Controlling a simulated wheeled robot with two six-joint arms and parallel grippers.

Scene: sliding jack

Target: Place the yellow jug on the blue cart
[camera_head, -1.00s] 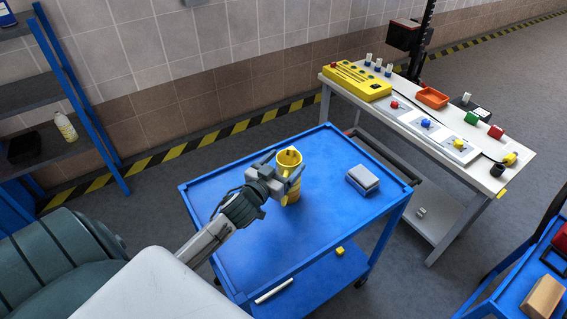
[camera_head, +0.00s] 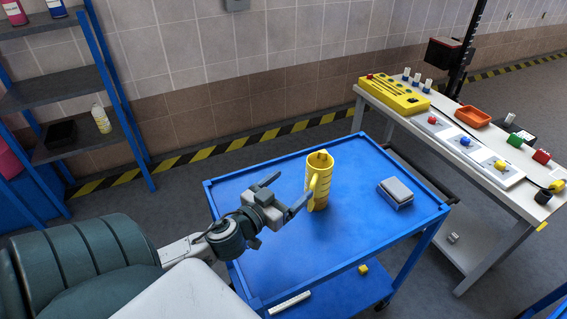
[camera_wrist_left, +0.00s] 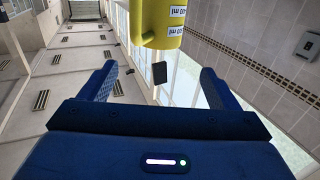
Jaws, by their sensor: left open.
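The yellow jug (camera_head: 319,183) stands upright on the top of the blue cart (camera_head: 274,252), near the middle of its far half. My right gripper is in neither view.
A grey box (camera_head: 396,192) lies on the cart's right side. A white workbench (camera_head: 490,172) with a yellow control box (camera_head: 393,96) stands behind right. A shelf (camera_head: 70,92) with bottles is at left. The cart's near top is clear.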

